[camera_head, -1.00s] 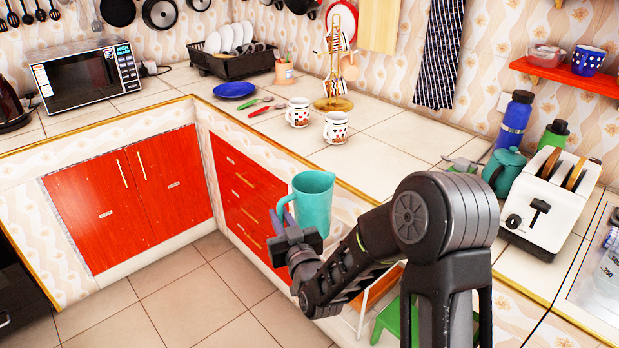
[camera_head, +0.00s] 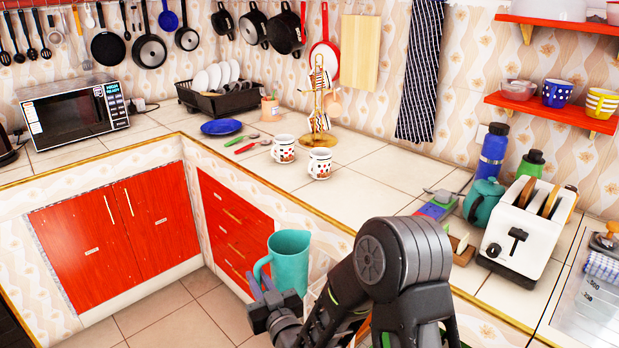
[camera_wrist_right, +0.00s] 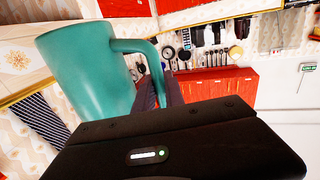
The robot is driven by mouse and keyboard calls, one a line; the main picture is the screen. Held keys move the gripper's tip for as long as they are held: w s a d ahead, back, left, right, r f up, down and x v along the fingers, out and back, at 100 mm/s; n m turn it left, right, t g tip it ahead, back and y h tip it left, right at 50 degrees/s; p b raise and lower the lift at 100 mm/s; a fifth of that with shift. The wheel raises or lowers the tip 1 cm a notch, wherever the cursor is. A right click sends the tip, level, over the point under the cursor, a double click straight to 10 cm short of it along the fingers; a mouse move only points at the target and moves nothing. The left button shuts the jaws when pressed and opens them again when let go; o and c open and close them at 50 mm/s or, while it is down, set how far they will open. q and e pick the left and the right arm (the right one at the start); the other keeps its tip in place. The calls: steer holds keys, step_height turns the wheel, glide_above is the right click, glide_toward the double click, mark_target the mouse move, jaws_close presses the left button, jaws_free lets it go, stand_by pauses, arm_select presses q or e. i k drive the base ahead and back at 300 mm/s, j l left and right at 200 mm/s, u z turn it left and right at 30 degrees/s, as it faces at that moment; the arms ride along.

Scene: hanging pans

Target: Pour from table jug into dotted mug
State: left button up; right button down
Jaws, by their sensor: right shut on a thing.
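My right gripper (camera_head: 268,290) is shut on the handle of the teal jug (camera_head: 289,258). The jug is upright in front of the red drawers, off the counter's front edge. In the right wrist view the jug (camera_wrist_right: 88,72) fills the upper left, with the gripper fingers (camera_wrist_right: 160,92) at its handle; its contents are hidden. A blue cup with white dots (camera_head: 557,94) is on the red shelf. My left gripper is not in view.
A gold mug stand (camera_head: 319,100) and a blue plate (camera_head: 221,127) are behind and left of the mugs. A white toaster (camera_head: 525,235), teal pot (camera_head: 484,203) and blue bottle (camera_head: 492,152) stand at right. The counter (camera_head: 375,175) right of the mugs is clear.

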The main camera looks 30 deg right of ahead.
mark_target(320, 159)
steer(key=k, duration=1.2)
steer(key=z, duration=1.8)
steer(key=i+j, duration=0.2)
steer(key=j, duration=0.6)
steer(key=i+j, duration=0.2)
steer(key=j, duration=0.6)
steer(key=i+j, duration=0.15)
steer(key=j, duration=0.7)
steer(key=i+j, duration=0.2)
steer(key=j, duration=0.6)
steer(key=i+j, duration=0.2)
steer(key=j, duration=0.6)
steer(key=i+j, duration=0.2)
steer(key=j, duration=0.6)
steer(key=i+j, duration=0.15)
steer(key=j, duration=0.7)
steer(key=i+j, duration=0.2)
steer(key=j, duration=0.6)
